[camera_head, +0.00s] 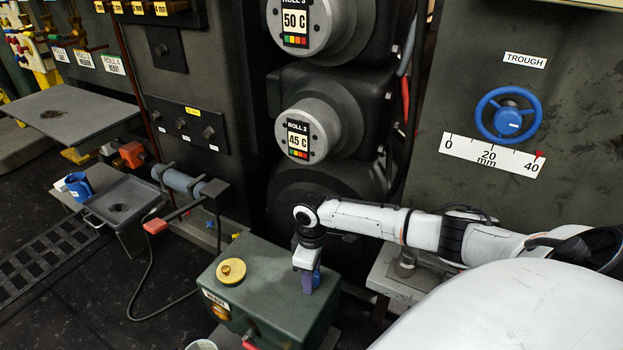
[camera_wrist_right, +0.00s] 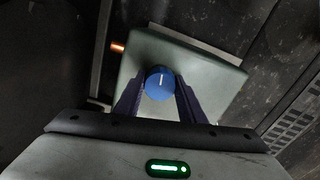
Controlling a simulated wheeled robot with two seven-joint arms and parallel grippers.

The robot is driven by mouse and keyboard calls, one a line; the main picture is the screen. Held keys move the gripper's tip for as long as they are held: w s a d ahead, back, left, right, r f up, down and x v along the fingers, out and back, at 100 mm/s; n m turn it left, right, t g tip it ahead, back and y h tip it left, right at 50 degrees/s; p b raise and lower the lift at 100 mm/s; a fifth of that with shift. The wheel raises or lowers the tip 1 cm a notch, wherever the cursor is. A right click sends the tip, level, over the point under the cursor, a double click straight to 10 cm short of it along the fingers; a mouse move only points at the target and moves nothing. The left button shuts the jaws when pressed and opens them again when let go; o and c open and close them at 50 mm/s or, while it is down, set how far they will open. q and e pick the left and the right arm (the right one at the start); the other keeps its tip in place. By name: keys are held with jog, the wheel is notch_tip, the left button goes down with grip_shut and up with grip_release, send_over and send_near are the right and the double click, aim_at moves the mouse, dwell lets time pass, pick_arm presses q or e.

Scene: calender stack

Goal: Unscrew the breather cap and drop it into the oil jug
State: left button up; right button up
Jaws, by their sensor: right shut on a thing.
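My right gripper (camera_head: 309,284) points down at the right side of the top of a green box (camera_head: 252,270). In the right wrist view its two dark fingers (camera_wrist_right: 160,100) close on a round blue cap (camera_wrist_right: 160,83) with a white line. The green box (camera_wrist_right: 215,75) lies behind the cap; contact between cap and box is hidden. A yellow round cap (camera_head: 231,271) sits on the box top, left of the gripper and apart from it. No label shows which cap is the breather. A blue jug-like container (camera_head: 78,187) stands at the left. My left gripper is not in view.
A white-rimmed container (camera_head: 201,345) is cut off at the bottom edge. A grey tray (camera_head: 122,202) stands on the left, near a red-handled lever (camera_head: 156,226). Large rollers (camera_head: 311,130) rise behind the box. A blue handwheel (camera_head: 508,118) is on the right panel.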

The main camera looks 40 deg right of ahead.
jog(key=shift+r+n, duration=0.1)
jog(key=shift+n, duration=0.2)
jog(key=shift+n+p, duration=0.35)
jog(key=shift+n, duration=0.45)
jog(key=shift+n, duration=0.5)
jog(key=shift+n+p, duration=0.3)
jog(key=shift+n, duration=0.3)
